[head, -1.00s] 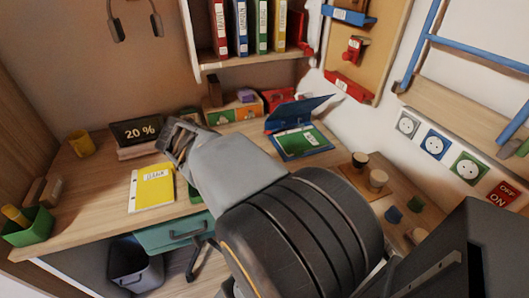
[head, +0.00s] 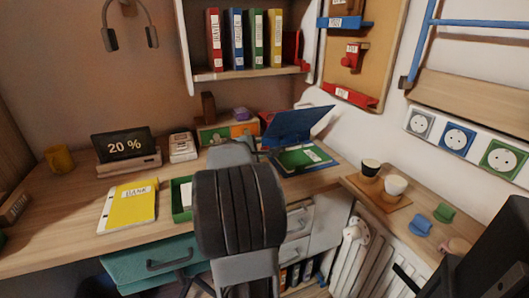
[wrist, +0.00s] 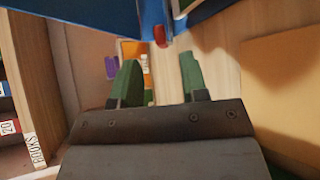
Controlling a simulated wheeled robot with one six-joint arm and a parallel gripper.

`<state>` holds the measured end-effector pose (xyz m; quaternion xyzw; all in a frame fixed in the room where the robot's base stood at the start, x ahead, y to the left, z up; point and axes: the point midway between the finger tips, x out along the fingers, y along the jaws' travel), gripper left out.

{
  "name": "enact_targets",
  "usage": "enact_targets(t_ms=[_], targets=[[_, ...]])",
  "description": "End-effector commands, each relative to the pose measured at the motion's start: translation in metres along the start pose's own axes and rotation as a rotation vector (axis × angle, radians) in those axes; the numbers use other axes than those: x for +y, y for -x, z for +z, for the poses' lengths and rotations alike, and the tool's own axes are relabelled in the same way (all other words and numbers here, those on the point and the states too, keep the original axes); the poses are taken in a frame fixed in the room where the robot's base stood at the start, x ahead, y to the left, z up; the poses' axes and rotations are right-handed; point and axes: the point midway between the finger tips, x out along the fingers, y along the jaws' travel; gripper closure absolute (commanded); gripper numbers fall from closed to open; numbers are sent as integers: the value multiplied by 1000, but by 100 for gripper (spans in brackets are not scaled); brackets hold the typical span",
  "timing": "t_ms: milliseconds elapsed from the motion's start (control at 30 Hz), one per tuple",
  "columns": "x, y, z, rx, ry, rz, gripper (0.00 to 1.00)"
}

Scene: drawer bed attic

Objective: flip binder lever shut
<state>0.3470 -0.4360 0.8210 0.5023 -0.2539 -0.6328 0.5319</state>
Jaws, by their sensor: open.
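The blue binder (head: 298,126) lies open on the desk, its cover raised and tilted, with green and white sheets (head: 297,158) inside. In the wrist view blue binder panels (wrist: 85,18) fill the top edge. A small red tip (wrist: 160,36) hangs between them; it may be the lever's end, but its position is unclear. My gripper (wrist: 160,72) is open, with two green fingers apart and nothing between them, just short of the red tip. In the head view my arm hides most of the gripper, left of the binder.
A yellow folder (head: 134,203), a green tray (head: 181,200) and a display reading 20 % (head: 124,146) are to the left. A shelf of upright binders (head: 236,40) hangs above.

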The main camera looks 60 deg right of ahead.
Motion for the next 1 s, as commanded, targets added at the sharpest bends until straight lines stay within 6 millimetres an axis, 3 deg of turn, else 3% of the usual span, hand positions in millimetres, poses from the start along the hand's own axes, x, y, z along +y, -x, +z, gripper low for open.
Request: enact_targets(t_ms=[200, 400, 867, 1000], targets=[[-2, -39, 0, -2, 0, -2, 60], [-1, -60, 0, 0, 0, -1, 60], [0, -69, 0, 0, -1, 0, 60], [0, -69, 0, 0, -1, 0, 70]])
